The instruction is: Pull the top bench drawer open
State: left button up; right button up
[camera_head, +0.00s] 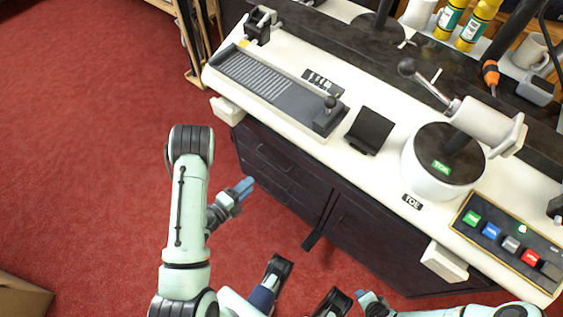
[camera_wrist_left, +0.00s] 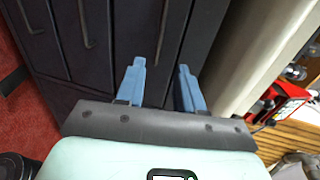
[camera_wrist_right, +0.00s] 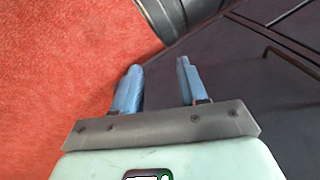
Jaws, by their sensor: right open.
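The bench's dark drawer stack is below the white top at the left end. The top drawer (camera_head: 278,149) looks shut, and its bar handle (camera_head: 262,158) shows in the head view. In the left wrist view the top drawer handle (camera_wrist_left: 162,35) stands upright, beyond and between the fingertips. My left gripper (camera_head: 248,184) is open and empty in front of the drawers; its two blue fingers also show in the left wrist view (camera_wrist_left: 160,78). My right gripper (camera_head: 366,296) is low in front of the bench; in the right wrist view (camera_wrist_right: 157,80) its fingers are apart and empty.
Lower drawer handles (camera_wrist_left: 86,24) lie beside the top one. A cupboard door (camera_head: 350,235) is to the right. The bench top (camera_head: 385,165) carries a trimmer (camera_head: 270,85), a round white press (camera_head: 445,180) and a button panel (camera_head: 510,240).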

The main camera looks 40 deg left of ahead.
pick_arm(q)
jog(key=b+x, duration=0.2)
jog(key=x, duration=1)
jog(key=shift+w, duration=0.2)
pick_arm(e)
jog(key=shift+g, duration=0.5)
jog(key=shift+s+d+f, duration=0.2)
jog(key=shift+s+f, duration=0.15)
jog(key=shift+f, duration=0.3)
jog(key=shift+s+d+f, duration=0.2)
jog(key=shift+s+f, duration=0.2)
jog(key=shift+f, duration=0.25)
jog(key=shift+s+d+f, duration=0.2)
jog(key=shift+s+f, duration=0.15)
jog(key=shift+f, duration=0.3)
pick_arm(q)
grip_shut()
